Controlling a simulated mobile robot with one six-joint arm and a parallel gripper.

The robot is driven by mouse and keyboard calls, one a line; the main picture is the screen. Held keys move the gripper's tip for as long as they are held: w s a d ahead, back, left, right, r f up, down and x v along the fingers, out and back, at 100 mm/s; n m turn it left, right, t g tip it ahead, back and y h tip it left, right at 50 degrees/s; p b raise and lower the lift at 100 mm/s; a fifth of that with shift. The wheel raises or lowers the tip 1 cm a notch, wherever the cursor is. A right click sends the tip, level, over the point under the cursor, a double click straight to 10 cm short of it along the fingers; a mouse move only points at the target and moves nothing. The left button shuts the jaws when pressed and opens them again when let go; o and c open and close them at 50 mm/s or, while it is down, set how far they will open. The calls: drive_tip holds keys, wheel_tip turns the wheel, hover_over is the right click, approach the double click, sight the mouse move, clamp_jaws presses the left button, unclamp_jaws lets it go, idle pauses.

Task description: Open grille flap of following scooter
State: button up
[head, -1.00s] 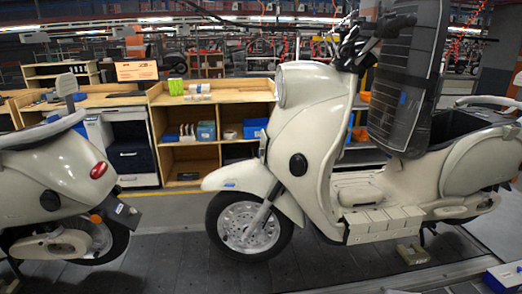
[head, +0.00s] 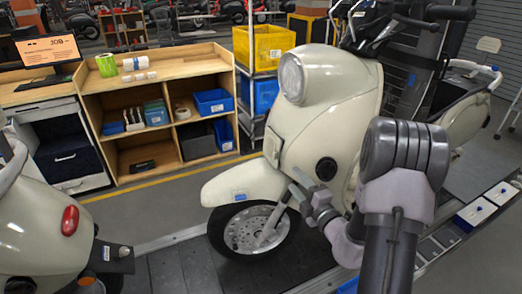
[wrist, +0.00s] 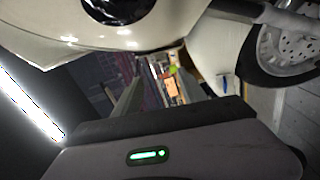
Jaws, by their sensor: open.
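The following scooter (head: 335,100) is cream-white and stands upright on the conveyor, its front wheel (head: 255,230) towards the left. A round black part (head: 326,168) sits on its front body and also shows at the top of the wrist view (wrist: 118,8). I cannot clearly make out a grille flap or its state. My gripper (head: 300,188) is open and empty, in front of the front body just left of and below the round black part. In the wrist view the fingers (wrist: 165,85) are close below the cream bodywork; contact cannot be told. My arm hides the scooter's lower middle.
Another cream scooter (head: 40,225) with a red tail light stands at the left. A wooden shelf unit (head: 165,65) with blue bins and a rack with a yellow bin (head: 264,42) stand behind. Dark slat floor (head: 175,275) lies clear between the scooters.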

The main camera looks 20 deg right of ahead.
sight(275, 158)
drive_tip(key=w, duration=0.5)
drive_tip(key=w+b, duration=0.1)
drive_tip(key=w, duration=0.4)
drive_tip(key=w+b, duration=0.1)
drive_tip(key=w, duration=0.4)
drive_tip(key=shift+a, duration=0.4)
drive_tip(key=shift+s, duration=0.1)
clamp_jaws()
